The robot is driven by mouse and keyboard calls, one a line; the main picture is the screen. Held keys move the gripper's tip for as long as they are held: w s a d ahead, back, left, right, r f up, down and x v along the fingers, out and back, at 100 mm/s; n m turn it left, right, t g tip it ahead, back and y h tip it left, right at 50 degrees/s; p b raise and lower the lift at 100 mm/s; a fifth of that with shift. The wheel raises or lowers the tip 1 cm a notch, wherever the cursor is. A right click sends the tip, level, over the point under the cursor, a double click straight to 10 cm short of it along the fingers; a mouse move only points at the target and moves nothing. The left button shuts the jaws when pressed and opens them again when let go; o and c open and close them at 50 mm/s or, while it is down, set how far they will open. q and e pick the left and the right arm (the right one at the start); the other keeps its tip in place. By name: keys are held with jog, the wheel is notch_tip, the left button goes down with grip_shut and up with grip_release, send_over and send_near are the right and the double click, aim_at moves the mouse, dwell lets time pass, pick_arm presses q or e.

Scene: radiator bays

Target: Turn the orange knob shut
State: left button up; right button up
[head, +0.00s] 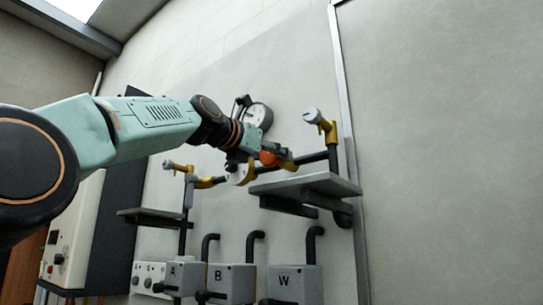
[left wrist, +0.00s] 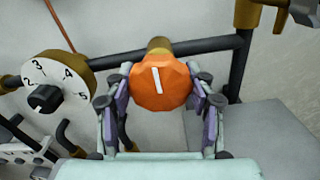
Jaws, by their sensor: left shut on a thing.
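The orange knob (left wrist: 160,82) sits on a brass fitting on a dark horizontal pipe in the left wrist view. A white line on its face runs nearly upright, tilted slightly. My left gripper (left wrist: 160,90) has a finger on each side of the knob and is shut on it. In the head view the knob (head: 269,158) shows small at the end of my left gripper (head: 272,156), partly covered by it. My right gripper is in neither view.
A white numbered dial (left wrist: 47,82) with a black knob is left of the orange knob. A round gauge (head: 259,117) is on the wall behind. A grey shelf (head: 305,186) juts out below right. Grey boxes marked A, B and W (head: 293,284) stand lower down.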

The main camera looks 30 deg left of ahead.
pick_arm(q)
jog(key=c, duration=0.5)
jog(key=shift+m, duration=0.3)
